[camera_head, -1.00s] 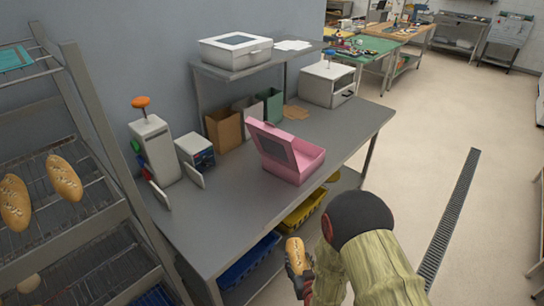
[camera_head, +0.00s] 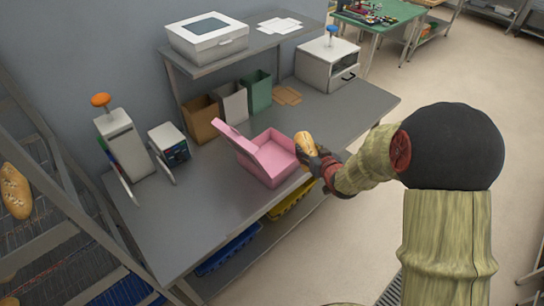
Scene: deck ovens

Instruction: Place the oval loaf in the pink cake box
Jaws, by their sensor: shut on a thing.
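The pink cake box (camera_head: 267,171) stands open on the grey worktable, with its lid (camera_head: 240,146) tilted up on its left side. The part of its inside that shows looks empty. My gripper (camera_head: 308,154) is shut on the oval loaf (camera_head: 302,142), a golden-brown loaf standing roughly upright in the fingers. The loaf and gripper are at the right edge of the box, seemingly above its rim. The fingers hide the lower part of the loaf.
The worktable (camera_head: 190,222) is bare in front and left of the box. Brown, white and green bags (camera_head: 258,92) stand behind it. A label machine (camera_head: 168,145) and a white dispenser (camera_head: 123,142) stand left. A bread rack (camera_head: 45,240) is at far left.

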